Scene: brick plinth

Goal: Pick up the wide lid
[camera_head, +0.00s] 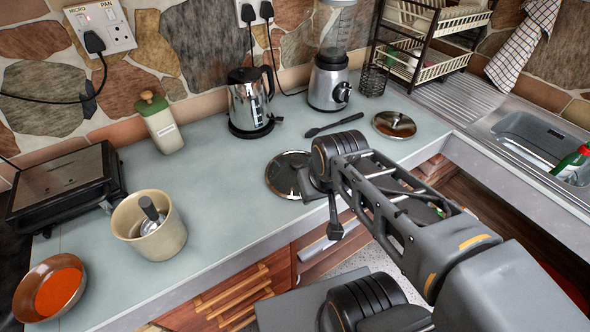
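A wide round lid (286,176) with a shiny rim and a dark, reflective top lies flat on the counter near its front edge. It is the larger of two lids in view. My gripper (320,208) hangs at the end of my arm beside the lid's right edge and covers part of that edge. One dark finger shows clearly, pointing down past the counter's front edge. The rest of the gripper is hidden by my wrist, so I cannot tell its opening or whether it touches the lid.
A smaller lid (394,124) lies behind to the right, with a dark ladle (333,125) beside it. A kettle (250,100) and a blender (329,82) stand at the back. A cream pot (150,228) stands left. The counter (222,190) is clear left of the wide lid.

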